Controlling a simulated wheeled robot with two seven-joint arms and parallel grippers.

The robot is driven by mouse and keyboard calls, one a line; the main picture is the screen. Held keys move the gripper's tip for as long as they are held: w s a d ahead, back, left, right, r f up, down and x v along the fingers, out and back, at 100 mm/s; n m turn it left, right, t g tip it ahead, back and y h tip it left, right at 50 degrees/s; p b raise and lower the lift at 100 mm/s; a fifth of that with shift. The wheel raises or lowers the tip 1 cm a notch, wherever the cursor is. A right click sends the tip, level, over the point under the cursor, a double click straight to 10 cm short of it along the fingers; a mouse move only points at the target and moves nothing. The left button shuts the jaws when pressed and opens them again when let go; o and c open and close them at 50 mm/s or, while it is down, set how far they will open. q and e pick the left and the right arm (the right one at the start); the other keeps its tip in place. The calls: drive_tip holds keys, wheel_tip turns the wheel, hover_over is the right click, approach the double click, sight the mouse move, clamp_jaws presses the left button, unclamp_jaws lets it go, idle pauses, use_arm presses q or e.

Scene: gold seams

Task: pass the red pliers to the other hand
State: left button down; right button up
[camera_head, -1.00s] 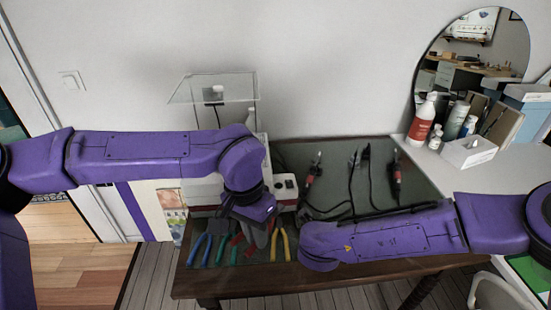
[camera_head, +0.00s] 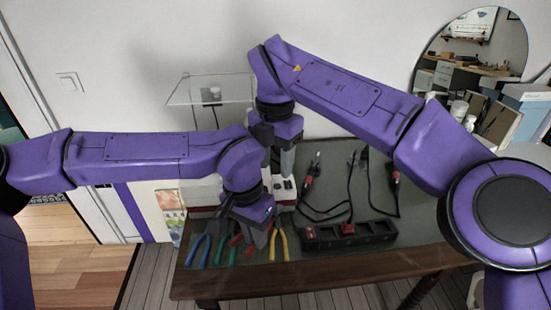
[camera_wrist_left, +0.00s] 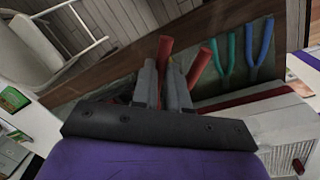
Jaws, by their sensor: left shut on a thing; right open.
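The red pliers (camera_head: 237,240) are at the front left of the dark worktable, largely hidden by my left gripper (camera_head: 258,240) in the head view. Their two red handles (camera_wrist_left: 200,67) show in the left wrist view, spread past the fingertips of that gripper (camera_wrist_left: 166,72). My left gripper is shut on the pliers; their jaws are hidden. My right gripper (camera_head: 284,165) is open and empty, fingers pointing down, behind and slightly right of the left gripper in the picture. It is apart from the pliers.
Blue pliers (camera_head: 199,248) and green pliers (camera_head: 222,248) lie to the left, yellow-handled pliers (camera_head: 279,244) to the right. A black compartment tray (camera_head: 375,232) stands at the front right. A clear shelf (camera_head: 210,90) stands behind.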

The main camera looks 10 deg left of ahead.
use_arm(q)
drive_tip(key=shift+a, duration=0.1)
use_arm(e)
wheel_tip(320, 180, down, 12)
drive_tip(key=shift+r, duration=0.1)
clamp_jaws()
use_arm(q)
drive_tip(key=c, duration=1)
unclamp_jaws()
drive_tip(key=shift+c, duration=0.2)
